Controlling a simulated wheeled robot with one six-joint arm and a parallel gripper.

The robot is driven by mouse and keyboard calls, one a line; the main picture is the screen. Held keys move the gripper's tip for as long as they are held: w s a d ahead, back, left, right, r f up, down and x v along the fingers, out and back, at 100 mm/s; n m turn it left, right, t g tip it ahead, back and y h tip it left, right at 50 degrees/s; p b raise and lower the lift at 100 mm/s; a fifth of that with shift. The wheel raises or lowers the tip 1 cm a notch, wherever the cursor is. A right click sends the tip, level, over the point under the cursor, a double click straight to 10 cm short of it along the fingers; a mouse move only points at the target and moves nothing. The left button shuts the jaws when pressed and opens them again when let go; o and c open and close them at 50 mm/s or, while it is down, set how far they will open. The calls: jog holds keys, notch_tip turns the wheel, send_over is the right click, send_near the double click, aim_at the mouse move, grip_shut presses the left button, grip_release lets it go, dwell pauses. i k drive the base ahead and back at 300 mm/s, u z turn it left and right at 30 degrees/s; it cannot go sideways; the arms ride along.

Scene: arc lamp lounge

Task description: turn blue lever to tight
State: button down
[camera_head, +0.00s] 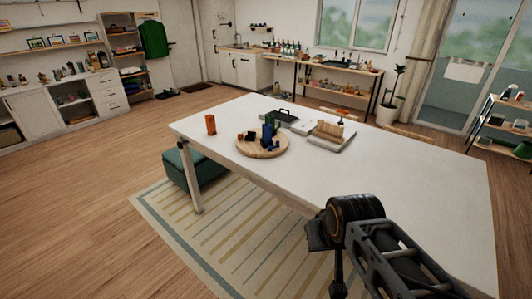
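On the white table (400,170), a round wooden board (252,152) carries several small blue, dark and orange pieces. The tallest is an upright blue piece (267,136). These are too small for me to tell whether one is the blue lever or how a lever is turned. My arm reaches in from the lower right. Its dark end, with my gripper (319,236), is over the near table edge, well apart from the board. The fingers are not clear, so I cannot tell whether they are open or shut.
An orange cylinder (211,124) stands left of the board. A black-handled item (286,118) and a tray with a tan block (328,132) are behind it. A green bench (195,165) is under the table's left end. The floor at left is clear.

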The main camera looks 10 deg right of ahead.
aim_at(270, 149)
jog(key=u, duration=0.7)
jog(key=i, duration=1.35)
jog(key=z, duration=0.15)
